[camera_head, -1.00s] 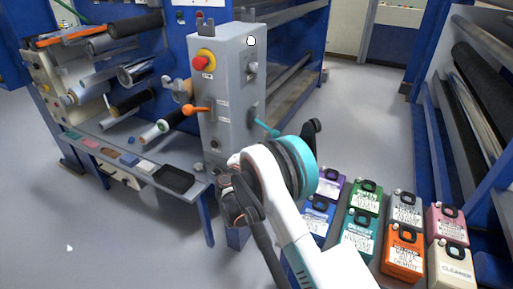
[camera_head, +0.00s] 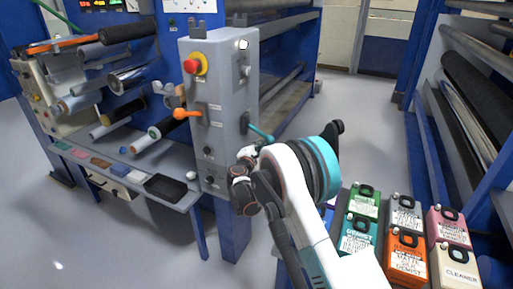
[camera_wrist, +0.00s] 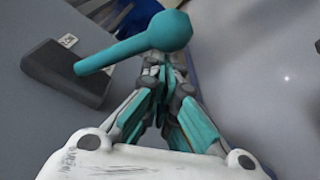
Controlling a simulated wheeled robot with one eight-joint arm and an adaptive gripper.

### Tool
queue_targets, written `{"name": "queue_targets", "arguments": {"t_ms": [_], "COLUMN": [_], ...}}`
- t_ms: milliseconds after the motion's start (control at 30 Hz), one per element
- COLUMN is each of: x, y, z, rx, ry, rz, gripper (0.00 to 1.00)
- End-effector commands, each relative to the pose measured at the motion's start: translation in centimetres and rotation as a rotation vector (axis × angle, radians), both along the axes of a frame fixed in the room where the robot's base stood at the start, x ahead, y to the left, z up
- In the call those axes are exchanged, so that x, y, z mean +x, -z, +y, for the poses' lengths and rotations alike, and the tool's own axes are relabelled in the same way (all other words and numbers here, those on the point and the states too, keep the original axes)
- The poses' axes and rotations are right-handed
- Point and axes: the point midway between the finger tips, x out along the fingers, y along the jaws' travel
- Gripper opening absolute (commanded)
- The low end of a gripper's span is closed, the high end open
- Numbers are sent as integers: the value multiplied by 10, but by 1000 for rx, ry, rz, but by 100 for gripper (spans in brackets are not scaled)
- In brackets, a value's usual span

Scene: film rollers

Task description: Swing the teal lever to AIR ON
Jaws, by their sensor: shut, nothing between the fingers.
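The teal lever (camera_head: 259,133) sticks out from the right side of the grey control box (camera_head: 213,110), pointing right and slightly down in the head view. In the wrist view the lever (camera_wrist: 140,45) is large and close, with a round knob at its right end and its other end at a dark grey mount (camera_wrist: 62,78). My gripper (camera_wrist: 168,68) is shut and empty, its fingertips close to the underside of the knob in the picture. I cannot tell whether they touch it. In the head view my arm hides most of the gripper, and the AIR ON label is not readable.
An orange lever (camera_head: 186,114) and a red button (camera_head: 194,65) are on the box's front. A black tray (camera_head: 166,187) lies on the shelf below left. Several labelled containers, including an orange one (camera_head: 404,252), stand at lower right. Open floor lies beyond.

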Motion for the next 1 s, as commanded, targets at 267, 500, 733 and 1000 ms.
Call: {"name": "queue_targets", "arguments": {"t_ms": [267,500,733,1000], "x": [0,-1,-2,-3], "y": [0,-3,-5,-11], "z": [0,-2,-5,-9], "rx": [0,-30,-63,-116], "ry": [0,0,1,1], "rz": [0,11,22,42], "gripper": [0,0,0,0]}}
